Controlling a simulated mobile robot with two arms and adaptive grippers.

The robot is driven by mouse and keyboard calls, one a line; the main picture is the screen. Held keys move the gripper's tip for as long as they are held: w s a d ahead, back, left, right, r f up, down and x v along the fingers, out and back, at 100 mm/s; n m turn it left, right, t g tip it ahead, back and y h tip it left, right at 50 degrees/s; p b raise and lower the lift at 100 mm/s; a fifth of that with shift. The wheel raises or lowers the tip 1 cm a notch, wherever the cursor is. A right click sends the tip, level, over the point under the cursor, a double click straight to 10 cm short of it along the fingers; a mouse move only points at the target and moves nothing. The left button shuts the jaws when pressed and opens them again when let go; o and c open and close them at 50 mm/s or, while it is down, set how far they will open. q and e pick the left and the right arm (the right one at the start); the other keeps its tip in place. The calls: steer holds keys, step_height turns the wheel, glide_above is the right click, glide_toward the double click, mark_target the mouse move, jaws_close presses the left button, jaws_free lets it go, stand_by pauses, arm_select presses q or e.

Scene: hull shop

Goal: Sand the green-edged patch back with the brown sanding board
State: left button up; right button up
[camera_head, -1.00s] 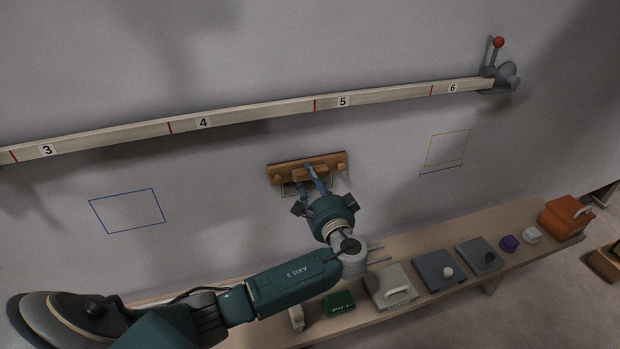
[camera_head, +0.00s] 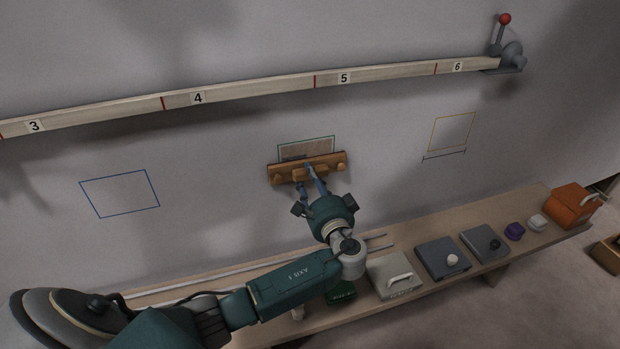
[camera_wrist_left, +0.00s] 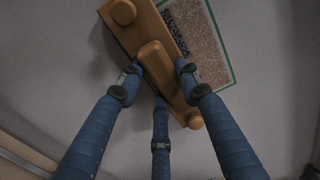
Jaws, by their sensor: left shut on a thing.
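The brown sanding board (camera_head: 334,162) lies against the grey wall, over the lower part of the green-edged patch (camera_head: 306,148). My left gripper (camera_head: 311,178) is shut on the board's middle handle. In the left wrist view the board (camera_wrist_left: 126,14) runs at a slant, with the fingers of my left gripper (camera_wrist_left: 157,75) around its handle. The patch (camera_wrist_left: 205,40) shows beside it there, with a speckled tan surface, a dark speckled strip and a green edge. The board hides the rest of the patch. My right gripper is not in view.
A wooden batten (camera_head: 250,92) numbered in sections crosses the wall above, ending at a red-knobbed clamp (camera_head: 508,50). Blue (camera_head: 120,193) and yellow (camera_head: 452,132) outlines flank the patch. A shelf below (camera_head: 400,304) holds several blocks and an orange box (camera_head: 570,205).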

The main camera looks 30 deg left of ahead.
arm_select(q)
steer(key=shift+f+b, duration=1.7)
steer(key=shift+f, duration=0.55)
steer(key=shift+a+r+p, duration=0.15)
steer(key=shift+r+p, duration=4)
steer(key=shift+r, duration=1.2)
